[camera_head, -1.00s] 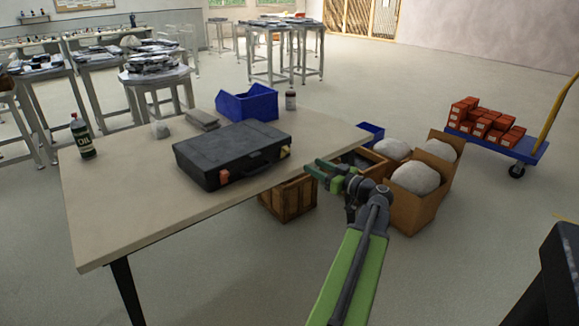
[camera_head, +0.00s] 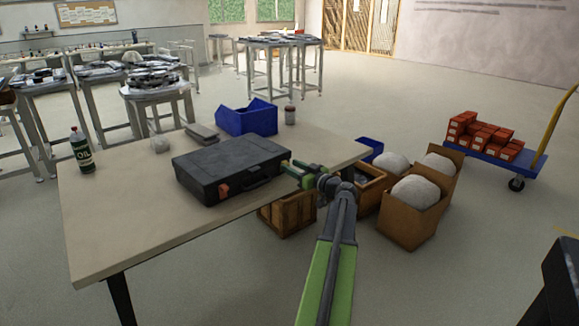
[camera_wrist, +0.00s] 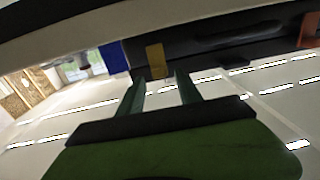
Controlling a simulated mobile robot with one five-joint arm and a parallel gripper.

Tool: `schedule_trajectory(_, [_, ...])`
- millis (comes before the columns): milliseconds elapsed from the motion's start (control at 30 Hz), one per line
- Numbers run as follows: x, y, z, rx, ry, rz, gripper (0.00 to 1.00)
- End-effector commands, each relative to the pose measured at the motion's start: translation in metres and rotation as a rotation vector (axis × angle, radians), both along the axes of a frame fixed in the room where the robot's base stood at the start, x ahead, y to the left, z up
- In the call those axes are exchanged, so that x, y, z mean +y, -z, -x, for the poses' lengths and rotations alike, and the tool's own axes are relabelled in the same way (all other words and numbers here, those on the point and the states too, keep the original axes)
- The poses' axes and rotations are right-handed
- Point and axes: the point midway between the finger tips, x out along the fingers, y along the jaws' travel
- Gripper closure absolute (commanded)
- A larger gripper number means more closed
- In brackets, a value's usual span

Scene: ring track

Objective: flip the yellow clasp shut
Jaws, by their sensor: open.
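A black hard case (camera_head: 225,165) lies shut on the table, its front towards me. The yellow clasp (camera_wrist: 156,60) is on the case front in the wrist view, upright and just beyond my fingertips, roughly between them. I cannot tell whether it touches a finger or how far it is flipped. In the head view my gripper hides most of it. My gripper (camera_head: 290,174) is at the right end of the case front, its two green fingers apart and empty; it also shows in the wrist view (camera_wrist: 157,82). The red clasp (camera_head: 224,190) is on the left of the case front.
Cardboard boxes (camera_head: 408,222) with grey sacks and a wooden crate (camera_head: 287,216) stand on the floor near my arm.

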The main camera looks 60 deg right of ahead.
Motion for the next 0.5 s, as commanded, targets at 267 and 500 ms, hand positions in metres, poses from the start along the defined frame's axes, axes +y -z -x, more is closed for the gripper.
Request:
schedule_trajectory(267, [-0.005, 0.0, -0.019, 0.0, 0.0, 0.0, 0.58])
schedule_trajectory(500, [-0.005, 0.0, -0.019, 0.0, 0.001, 0.0, 0.65])
